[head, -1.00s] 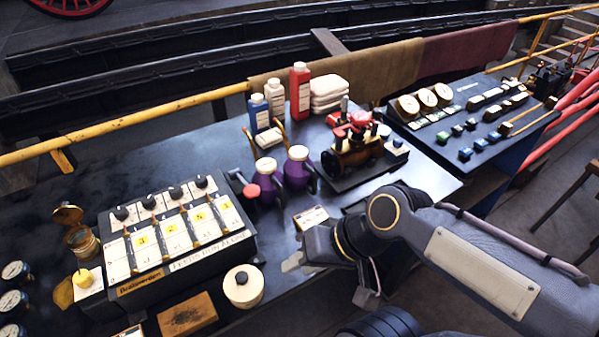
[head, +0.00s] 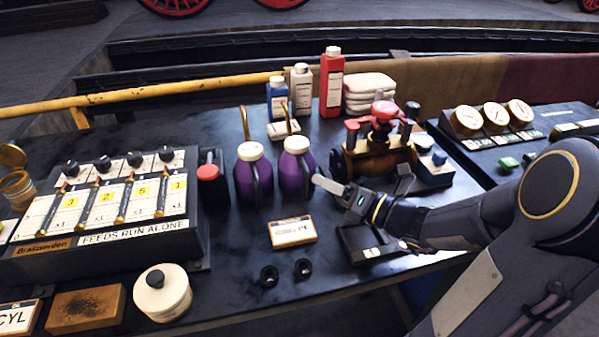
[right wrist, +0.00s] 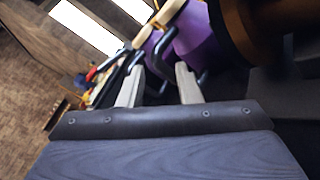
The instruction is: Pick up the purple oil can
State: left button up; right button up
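Two purple oil cans with cream tops and dark handles stand upright side by side on the dark bench: a left can (head: 254,180) and a right can (head: 296,172). My right gripper (head: 362,180) is open and empty, just right of the right can, with one pale finger close to its side. Whether that finger touches is unclear. In the right wrist view the two fingers (right wrist: 160,82) are spread apart, with purple can bodies (right wrist: 197,35) and dark handles beyond the tips. My left gripper is not in view.
A brass and red model engine (head: 378,160) stands right behind my right gripper. A small label card (head: 292,231) lies before the cans. Blue, white and red bottles (head: 331,82) stand behind. A red-topped dark can (head: 209,175) and the lubricator box (head: 110,220) are to the left.

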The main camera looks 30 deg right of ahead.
aim_at(307, 173)
jog(key=x, duration=0.5)
jog(key=shift+w+a, duration=0.1)
jog(key=shift+w, duration=0.25)
grip_shut()
